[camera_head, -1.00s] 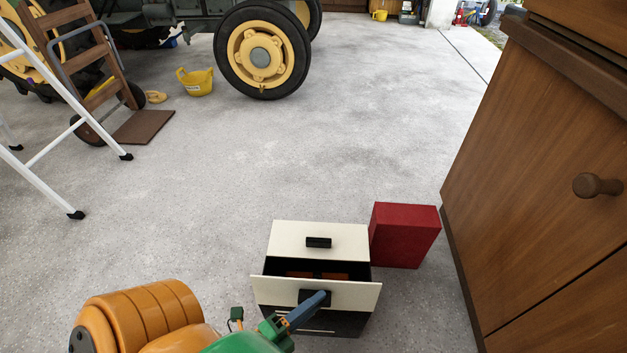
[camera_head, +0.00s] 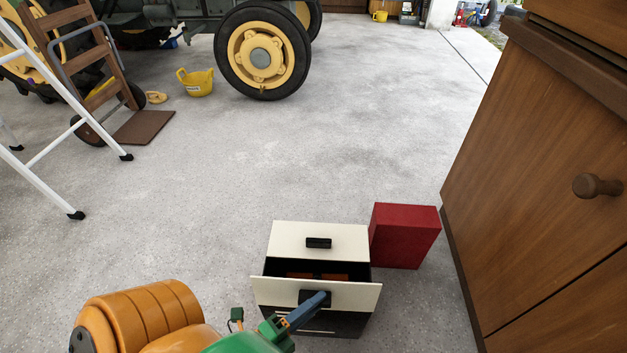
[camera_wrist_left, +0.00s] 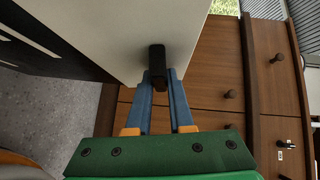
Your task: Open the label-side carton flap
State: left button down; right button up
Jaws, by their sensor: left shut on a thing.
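The carton (camera_head: 345,322) stands on the floor, a black box with two cream flaps on top. The near flap (camera_head: 270,290) is tilted up, leaving a gap between the flaps through which orange-brown contents show in the dark inside. The far flap (camera_head: 290,238) has its own black handle (camera_head: 318,242). My left gripper (camera_head: 316,302) is at the near flap's black handle, its blue fingers shut on it. In the left wrist view the fingers sit either side of this black handle (camera_wrist_left: 157,62) on the cream flap (camera_wrist_left: 110,35). My right gripper is not in view.
A red box (camera_head: 404,236) stands beside the carton on the right, close to a wooden cabinet (camera_head: 550,160). A white stepladder (camera_head: 60,130), a hand truck and a yellow bucket (camera_head: 196,82) are at the left. The floor beyond the carton is clear.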

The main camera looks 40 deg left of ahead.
pick_arm(q)
jog(key=shift+s+f, duration=0.15)
jog(key=shift+f, duration=0.2)
jog(key=c, duration=0.9)
grip_release()
jog(key=shift+d, duration=0.1)
jog(key=shift+o, duration=0.5)
jog(key=shift+w, duration=0.2)
jog(key=shift+s+r, duration=0.15)
jog(key=v, duration=0.6)
jog(key=shift+s+p, duration=0.4)
jog(key=shift+p, duration=0.05)
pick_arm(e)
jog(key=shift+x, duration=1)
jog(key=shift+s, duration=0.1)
